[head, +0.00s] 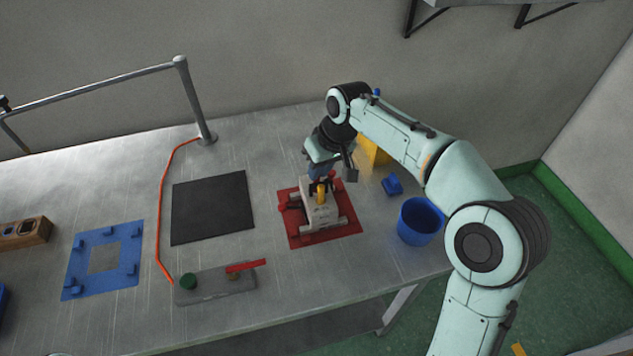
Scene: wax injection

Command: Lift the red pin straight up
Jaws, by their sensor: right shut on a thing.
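A pale grey block-shaped mould (320,214) sits on a red fixture plate (300,240) on the metal table. A yellow piece (320,193) stands up at the top of the mould. My right gripper (321,182) points down at the top of the mould and is shut on what appears to be the red pin. The pin is almost wholly hidden by the fingers, and I cannot tell how far it stands in the mould. My left gripper is out of view.
A blue bucket (420,221) and a small blue part (392,185) stand right of the plate. A yellow object (373,152) is behind the wrist. A black mat (212,207), an orange cable (161,215), a blue fixture (128,270) and a grey bar with a red lever (246,266) lie left.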

